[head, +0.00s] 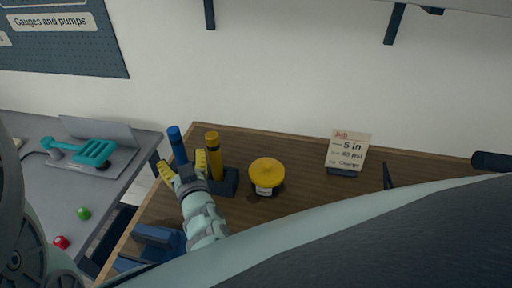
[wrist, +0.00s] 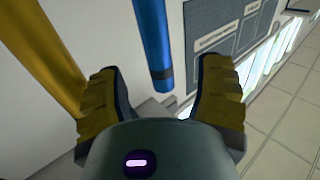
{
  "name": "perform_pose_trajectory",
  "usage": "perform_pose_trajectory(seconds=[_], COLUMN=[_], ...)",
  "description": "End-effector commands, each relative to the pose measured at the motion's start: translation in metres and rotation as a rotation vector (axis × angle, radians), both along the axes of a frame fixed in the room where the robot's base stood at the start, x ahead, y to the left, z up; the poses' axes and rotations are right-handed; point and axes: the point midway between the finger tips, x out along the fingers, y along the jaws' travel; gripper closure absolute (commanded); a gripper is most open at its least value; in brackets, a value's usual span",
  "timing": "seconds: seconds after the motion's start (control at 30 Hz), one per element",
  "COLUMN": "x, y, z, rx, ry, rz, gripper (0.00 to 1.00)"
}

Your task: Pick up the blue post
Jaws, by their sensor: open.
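The blue post (head: 177,146) stands near the left edge of the wooden table in the head view, its lower part hidden by my gripper. In the wrist view the blue post (wrist: 152,45) shows between my fingers, with a dark band near its end. My gripper (head: 187,167) is open, with one yellow-padded finger on each side of the post. It also shows in the wrist view (wrist: 160,90), where both fingers look apart from the post. I cannot tell the exact depth between them.
A yellow post (head: 214,158) stands close on the right in a dark blue base (head: 228,184); it also shows in the wrist view (wrist: 45,55). A yellow-topped jar (head: 267,174) and a card (head: 346,151) stand farther right. A grey table (head: 40,190) is at left.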

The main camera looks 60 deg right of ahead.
Motion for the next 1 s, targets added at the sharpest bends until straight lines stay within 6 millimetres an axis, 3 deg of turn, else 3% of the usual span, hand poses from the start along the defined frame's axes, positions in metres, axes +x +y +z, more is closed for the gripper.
perform_pose_trajectory(seconds=[0.17,0.47,1.0], x=[0.017,0.027,0.062], y=[-0.01,-0.016,-0.039], z=[0.001,0.001,0.004], rx=[0.0,0.003,0.0], ry=[0.0,0.003,0.0], rz=[0.001,0.0,0.0], gripper=[0.33,0.33,0.33])
